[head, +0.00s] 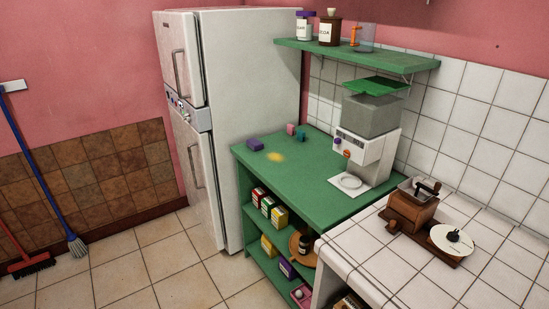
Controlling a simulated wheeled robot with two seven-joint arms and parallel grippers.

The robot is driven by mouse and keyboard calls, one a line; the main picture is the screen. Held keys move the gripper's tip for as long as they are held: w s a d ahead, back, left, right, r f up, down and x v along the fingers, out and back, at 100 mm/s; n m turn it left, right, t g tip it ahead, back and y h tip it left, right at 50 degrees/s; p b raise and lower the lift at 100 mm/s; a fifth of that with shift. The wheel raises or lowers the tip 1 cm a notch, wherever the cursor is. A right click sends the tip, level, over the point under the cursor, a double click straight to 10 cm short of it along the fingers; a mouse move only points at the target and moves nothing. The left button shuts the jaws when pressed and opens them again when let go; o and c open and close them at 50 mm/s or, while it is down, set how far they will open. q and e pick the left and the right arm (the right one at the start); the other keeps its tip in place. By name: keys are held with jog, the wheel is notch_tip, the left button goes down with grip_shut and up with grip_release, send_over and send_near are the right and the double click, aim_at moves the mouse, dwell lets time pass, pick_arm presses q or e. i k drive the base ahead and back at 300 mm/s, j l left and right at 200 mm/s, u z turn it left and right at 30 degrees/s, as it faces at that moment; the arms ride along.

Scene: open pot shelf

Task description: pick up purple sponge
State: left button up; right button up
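Neither of my grippers shows in the head view, so nothing of mine is near the sponge in this picture.
A white fridge (245,90) stands left of the counter. A white machine (364,150) stands on the counter's right side. Small pink (290,129) and teal (301,133) items stand behind the sponge. A green wall shelf (365,55) hangs above. The counter's front middle is clear.

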aim_at(256, 145)
jog(key=i+j+z, duration=0.2)
jog(key=i+j, duration=0.2)
jog(key=j, duration=0.25)
jog(key=i+j+z, duration=0.1)
jog(key=i+j, duration=0.3)
jog(key=j, duration=0.25)
jog(key=z, duration=0.05)
